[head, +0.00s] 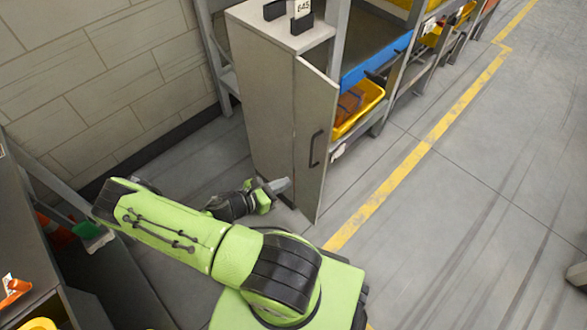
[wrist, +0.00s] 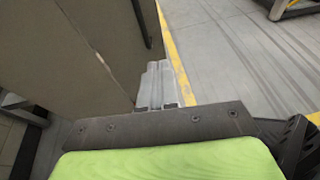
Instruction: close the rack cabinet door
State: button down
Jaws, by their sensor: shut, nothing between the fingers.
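The rack cabinet (head: 262,110) is a tall grey box against the rack. Its door (head: 312,115) stands partly open, swung outward from the near front edge, with a dark bar handle (head: 314,148) near its free edge. The cabinet's inside is hidden.
A yellow bin (head: 365,108) sits on the rack shelf behind the door. A yellow floor line (head: 400,170) runs past the door, with open grey floor to its right. A block wall (head: 90,75) stands at left, and a dark cart (head: 25,240) is at the near left.

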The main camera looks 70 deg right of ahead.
aim_at(324, 164)
jog(key=b+x, duration=0.1)
jog(key=x, duration=0.3)
jog(key=b+x, duration=0.1)
jog(key=x, duration=0.4)
jog(key=r+b+x, duration=0.1)
jog(key=x, duration=0.3)
jog(key=shift+s+d+f, duration=0.1)
jog(key=shift+s+d, duration=0.15)
jog(key=shift+s, duration=0.1)
jog(key=shift+s+d, duration=0.1)
jog(key=shift+d, duration=0.1)
